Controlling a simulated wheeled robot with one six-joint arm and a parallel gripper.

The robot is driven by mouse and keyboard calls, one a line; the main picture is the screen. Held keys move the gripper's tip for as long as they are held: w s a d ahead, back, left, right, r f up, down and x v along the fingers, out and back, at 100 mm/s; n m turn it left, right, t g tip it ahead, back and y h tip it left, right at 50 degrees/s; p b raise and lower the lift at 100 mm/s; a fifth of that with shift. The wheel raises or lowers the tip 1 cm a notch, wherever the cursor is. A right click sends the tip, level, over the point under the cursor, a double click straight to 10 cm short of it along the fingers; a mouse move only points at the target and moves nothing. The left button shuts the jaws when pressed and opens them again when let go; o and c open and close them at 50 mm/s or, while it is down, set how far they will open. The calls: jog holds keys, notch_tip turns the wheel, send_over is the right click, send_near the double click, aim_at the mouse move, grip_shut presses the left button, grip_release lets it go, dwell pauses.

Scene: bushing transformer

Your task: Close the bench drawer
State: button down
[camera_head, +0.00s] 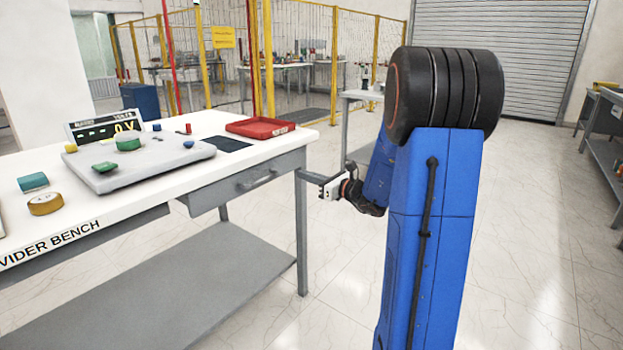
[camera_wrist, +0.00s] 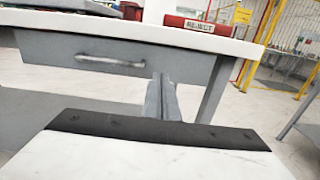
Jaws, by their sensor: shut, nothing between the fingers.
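The bench drawer (camera_head: 232,190) is grey, with a bar handle (camera_head: 259,180), under the white bench top (camera_head: 225,165). Its front also shows in the wrist view (camera_wrist: 60,58), with the handle (camera_wrist: 110,62) left of my fingers. The front sits close to the bench top's edge; I cannot tell how far out the drawer stands. My gripper (camera_head: 299,173) is shut and empty, by the bench's right front leg in the head view. In the wrist view the fingers (camera_wrist: 161,88) point toward the right part of the drawer front. I cannot tell if they touch it.
A red tray (camera_head: 260,127), a grey device (camera_head: 150,165) and a tape roll (camera_head: 45,204) are on the bench top. A grey lower shelf (camera_head: 190,280) lies below the drawer. The floor (camera_head: 540,240) to the right is open. Yellow-post fencing (camera_head: 268,60) stands behind.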

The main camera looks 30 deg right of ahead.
aim_at(278, 165)
jog(key=x, duration=0.9)
jog(key=shift+w+a, duration=0.1)
jog(key=shift+w, duration=0.1)
jog(key=x, duration=0.4)
jog(key=shift+f, duration=0.1)
jog(key=shift+w, duration=0.1)
jog(key=shift+r, duration=0.25)
